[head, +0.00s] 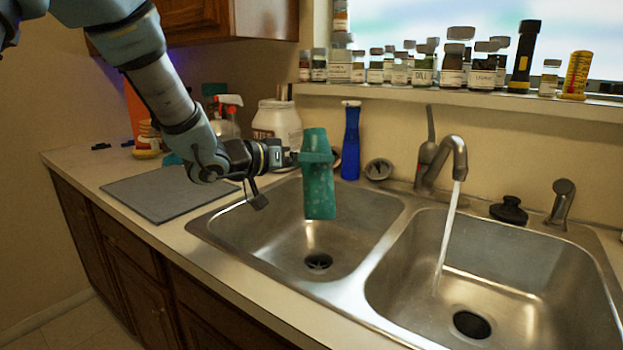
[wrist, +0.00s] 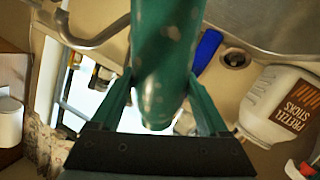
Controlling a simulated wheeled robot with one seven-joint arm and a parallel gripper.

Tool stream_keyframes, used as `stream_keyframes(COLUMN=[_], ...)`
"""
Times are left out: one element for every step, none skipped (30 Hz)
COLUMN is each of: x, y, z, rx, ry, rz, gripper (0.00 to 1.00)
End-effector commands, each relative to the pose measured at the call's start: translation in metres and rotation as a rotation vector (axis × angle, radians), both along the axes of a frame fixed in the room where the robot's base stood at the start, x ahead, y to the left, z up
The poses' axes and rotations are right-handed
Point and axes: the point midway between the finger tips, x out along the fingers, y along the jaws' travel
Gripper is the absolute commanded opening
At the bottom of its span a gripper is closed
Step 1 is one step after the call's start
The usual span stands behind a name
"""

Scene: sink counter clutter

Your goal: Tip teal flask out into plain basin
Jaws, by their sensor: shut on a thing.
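In the wrist view the flask (wrist: 167,55) lies between the two green fingers. Nothing is seen coming out of it. The left basin is steel, with a dark drain and no running water. The right basin (head: 540,290) has water running into it from the faucet (head: 457,160).
A blue bottle (head: 351,142) and a white jar (head: 278,122), labelled pretzel sticks in the wrist view, stand behind the left basin. A grey mat (head: 165,193) lies left of it. Several small bottles line the window sill (head: 470,98). A black stopper (head: 509,211) sits behind the right basin.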

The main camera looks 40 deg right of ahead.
Motion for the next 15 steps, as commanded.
stream_keyframes(x=[0.0016, 0.0023, 0.0031, 0.0037, 0.0044, 0.0052, 0.0058, 0.0064, 0.0072, 0.0079, 0.0085, 0.0093, 0.0098, 0.0104, 0.0113], y=[-0.0008, -0.0012, -0.0016, -0.0020, -0.0024, -0.0030, -0.0034, -0.0038, -0.0044, -0.0048, -0.0052, -0.0058, -0.0061, -0.0065, -0.0069], z=[-0.0052, -0.0050, -0.0049, -0.0050, -0.0052, -0.0052, -0.0052, -0.0050, -0.0053, -0.0056, -0.0059, -0.0065, -0.0069, -0.0073, -0.0079], rx=[-0.015, -0.023, -0.032, -0.039, -0.046, -0.056, -0.063, -0.071, -0.080, -0.087, -0.093, -0.101, -0.108, -0.114, -0.122], ry=[-0.020, -0.033, -0.050, -0.061, -0.074, -0.090, -0.102, -0.115, -0.129, -0.140, -0.151, -0.164, -0.174, -0.185, -0.199], rz=[0.001, 0.001, 0.002, 0.002, 0.001, 0.001, 0.001, 0.000, 0.001, 0.001, 0.001, 0.001, 0.001, 0.001, 0.000], gripper=[0.13, 0.13, 0.13, 0.13, 0.13, 0.13, 0.13, 0.13, 0.13, 0.13, 0.13, 0.13, 0.13, 0.13, 0.13])
